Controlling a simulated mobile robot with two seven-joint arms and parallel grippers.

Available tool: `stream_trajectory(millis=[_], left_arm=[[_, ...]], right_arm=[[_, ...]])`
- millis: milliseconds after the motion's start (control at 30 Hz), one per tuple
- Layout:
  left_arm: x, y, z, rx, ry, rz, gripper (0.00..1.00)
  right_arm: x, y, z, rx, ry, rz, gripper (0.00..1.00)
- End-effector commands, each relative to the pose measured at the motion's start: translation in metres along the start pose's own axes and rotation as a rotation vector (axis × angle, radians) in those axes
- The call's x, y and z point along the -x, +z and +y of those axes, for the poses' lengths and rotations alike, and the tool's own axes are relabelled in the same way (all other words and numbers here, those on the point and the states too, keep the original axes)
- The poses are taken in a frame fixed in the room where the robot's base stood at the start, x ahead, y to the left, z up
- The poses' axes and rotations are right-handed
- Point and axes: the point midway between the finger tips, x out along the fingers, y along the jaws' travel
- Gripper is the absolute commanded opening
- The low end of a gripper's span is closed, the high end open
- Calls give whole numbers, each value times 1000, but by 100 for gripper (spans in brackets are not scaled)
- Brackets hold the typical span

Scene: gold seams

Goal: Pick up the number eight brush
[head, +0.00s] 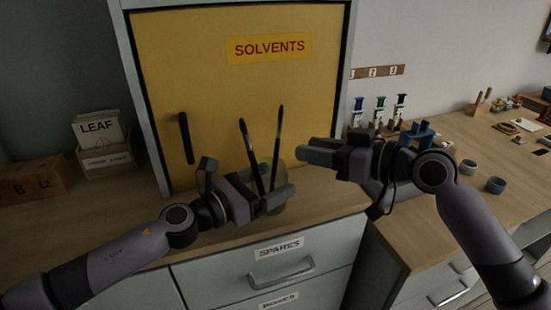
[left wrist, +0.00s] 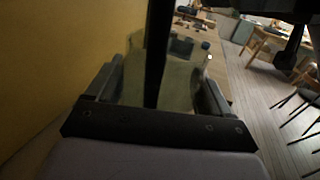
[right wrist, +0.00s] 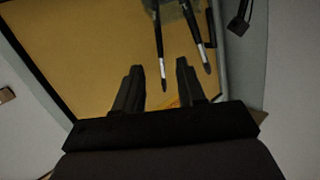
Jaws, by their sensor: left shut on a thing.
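Two dark brushes, the left one (head: 250,150) and the right one (head: 278,145), stand tips up in a greenish see-through jar (head: 277,206). No number is legible on either, so I cannot tell which is number eight. My left gripper (head: 278,196) is shut around the jar, whose wall (left wrist: 182,85) shows between its fingers in the left wrist view. My right gripper (head: 303,150) is open and empty, to the right of the brushes. In the right wrist view, the brushes (right wrist: 158,45) (right wrist: 197,40) point towards its fingers (right wrist: 159,66).
A yellow SOLVENTS cabinet door (head: 220,90) with a dark handle (head: 186,138) stands close behind. Left are a wooden block marked 8 and 12 (head: 32,181) and a LEAF box (head: 105,157). Coloured-top bottles (head: 380,108) and small cups (head: 495,185) stand on the right bench.

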Motion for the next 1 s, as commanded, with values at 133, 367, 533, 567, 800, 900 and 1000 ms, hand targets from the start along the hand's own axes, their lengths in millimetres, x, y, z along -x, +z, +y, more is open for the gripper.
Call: stream_trajectory(millis=[133, 367, 533, 567, 800, 900, 1000], left_arm=[[0, 0, 0, 1, 0, 1, 42], [0, 0, 0, 1, 0, 0, 42], [0, 0, 0, 1, 0, 0, 42], [0, 0, 0, 1, 0, 0, 42], [0, 0, 0, 0, 0, 0, 42], [0, 0, 0, 1, 0, 0, 42], [0, 0, 0, 1, 0, 0, 42]], right_arm=[[8, 6, 0, -50, 35, 113, 40], [11, 5, 1, -77, 61, 192, 40], [-12, -1, 2, -79, 60, 199, 40], [-17, -2, 2, -79, 61, 198, 40], [-47, -7, 4, -78, 61, 195, 40], [-52, -8, 4, -77, 61, 194, 40], [-58, -11, 3, -77, 60, 195, 40]])
